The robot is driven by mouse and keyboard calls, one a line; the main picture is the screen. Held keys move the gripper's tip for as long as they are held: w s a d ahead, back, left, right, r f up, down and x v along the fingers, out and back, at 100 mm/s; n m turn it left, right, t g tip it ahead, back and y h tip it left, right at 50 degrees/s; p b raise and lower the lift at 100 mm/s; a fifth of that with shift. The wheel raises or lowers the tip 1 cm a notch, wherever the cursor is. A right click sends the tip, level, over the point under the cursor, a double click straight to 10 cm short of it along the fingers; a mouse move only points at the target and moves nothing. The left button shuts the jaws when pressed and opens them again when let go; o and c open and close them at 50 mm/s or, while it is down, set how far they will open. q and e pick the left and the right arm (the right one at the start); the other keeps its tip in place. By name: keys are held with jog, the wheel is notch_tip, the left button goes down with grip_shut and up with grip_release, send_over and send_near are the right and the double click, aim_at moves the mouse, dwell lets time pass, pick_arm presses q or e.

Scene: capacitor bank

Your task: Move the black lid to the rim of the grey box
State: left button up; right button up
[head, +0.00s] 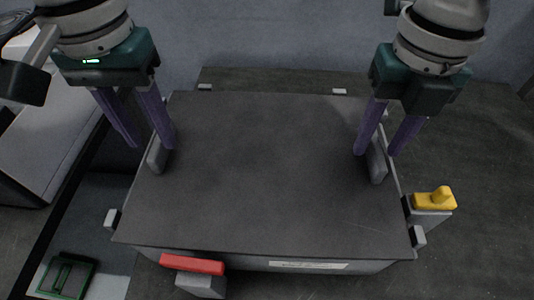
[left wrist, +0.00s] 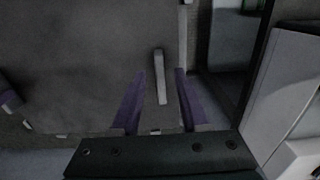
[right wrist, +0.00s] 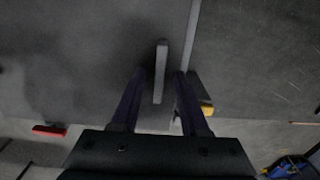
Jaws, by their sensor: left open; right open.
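The black lid (head: 265,170) is a wide flat plate lying over the grey box (head: 240,262), whose front wall shows below the lid's front edge. I cannot tell how closely it sits on the rim. A grey upright handle stands at the lid's left side (head: 157,158) and another at its right side (head: 377,163). My left gripper (head: 153,146) is open with its purple fingers on either side of the left handle (left wrist: 161,77). My right gripper (head: 376,153) is open with its fingers on either side of the right handle (right wrist: 160,72). The box's inside is hidden.
A red-topped clamp (head: 193,265) is at the box's front and a yellow-topped one (head: 434,198) at its right. Small grey blocks stand around the box. A green frame (head: 67,276) lies at lower left, below a grey cabinet (head: 48,148). The dark table (head: 475,140) is clear at right.

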jog(key=shift+r, duration=0.15)
pick_arm(q)
notch_tip(320, 180, up, 9)
jog(key=shift+f, duration=0.2)
pick_arm(e)
notch_tip(320, 180, up, 12)
dwell(0.5)
